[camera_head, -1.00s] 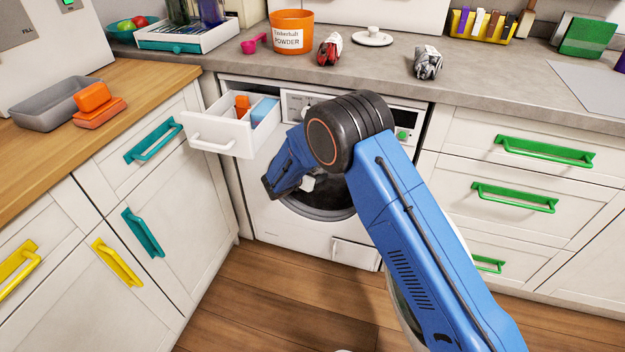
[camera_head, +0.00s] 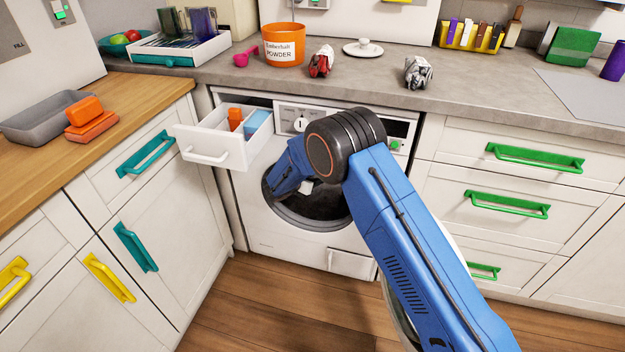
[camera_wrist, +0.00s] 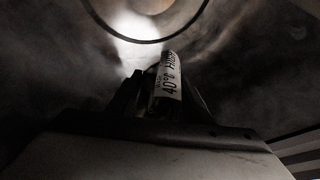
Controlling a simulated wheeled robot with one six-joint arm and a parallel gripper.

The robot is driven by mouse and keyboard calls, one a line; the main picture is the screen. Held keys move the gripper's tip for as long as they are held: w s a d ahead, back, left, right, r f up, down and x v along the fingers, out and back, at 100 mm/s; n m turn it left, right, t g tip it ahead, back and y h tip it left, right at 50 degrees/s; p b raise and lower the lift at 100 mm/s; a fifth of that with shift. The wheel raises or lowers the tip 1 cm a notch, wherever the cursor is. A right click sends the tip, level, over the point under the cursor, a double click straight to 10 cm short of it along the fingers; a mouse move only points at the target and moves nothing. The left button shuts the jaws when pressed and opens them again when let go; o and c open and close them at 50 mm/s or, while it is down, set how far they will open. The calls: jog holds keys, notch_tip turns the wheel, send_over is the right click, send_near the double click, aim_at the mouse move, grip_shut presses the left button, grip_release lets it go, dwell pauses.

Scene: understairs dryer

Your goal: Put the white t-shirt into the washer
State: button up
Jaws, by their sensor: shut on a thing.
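The washer (camera_head: 285,238) is white and stands under the counter, with its round opening (camera_head: 310,221) facing me. My gripper (camera_wrist: 160,88) is inside the dark drum (camera_wrist: 235,75), shut on the white t-shirt (camera_wrist: 168,82), a small bundle with "40°" lettering on it. A bit of the white t-shirt (camera_head: 306,187) also shows below my wrist in the head view, within the opening. My arm hides part of the opening and the fingertips there. The round door seems open at the right, mostly hidden behind my arm.
The detergent drawer (camera_head: 215,146) is pulled out at the upper left of the washer, close to my wrist. A red bundle (camera_head: 321,62) and a grey patterned bundle (camera_head: 418,72) lie on the counter near the orange powder tub (camera_head: 283,46). The floor in front is clear.

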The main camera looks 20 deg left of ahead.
jog(key=shift+f, duration=0.1)
notch_tip(320, 180, down, 7)
dwell(1.5)
jog(key=o, duration=1.2)
jog(key=shift+s+r, duration=0.1)
jog(key=shift+r, duration=0.1)
jog(key=v, duration=1.7)
jog(key=shift+s, duration=0.1)
